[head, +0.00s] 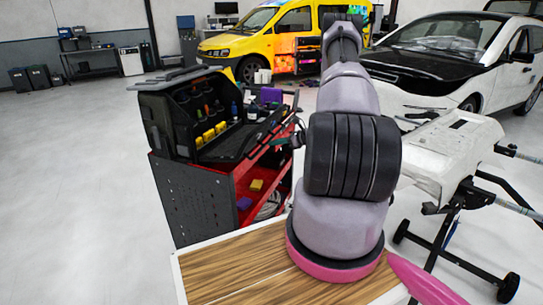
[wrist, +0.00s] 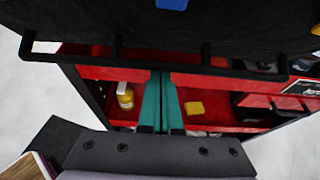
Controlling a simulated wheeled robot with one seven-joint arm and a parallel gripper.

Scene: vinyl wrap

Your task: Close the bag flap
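The black tool bag (head: 168,122) stands open on the red cart in the head view. Its flap (head: 232,146) is folded down toward the front right, roughly level. In the wrist view the dark flap (wrist: 230,28) fills the top, with a thin black bar (wrist: 75,60) along its near edge. My gripper (wrist: 161,76) has two teal fingers side by side, with almost no gap between them. Their tips are at the bar's edge, near its middle; I cannot tell whether they touch it. In the head view my arm hides most of the gripper.
The red cart (head: 190,200) holds a yellow item (head: 257,185) and a purple item (head: 244,203) on its shelf. A yellow bottle (wrist: 125,95) also stands there. A wooden tabletop (head: 235,268) is in front. A white panel on a stand (head: 445,150) is at right.

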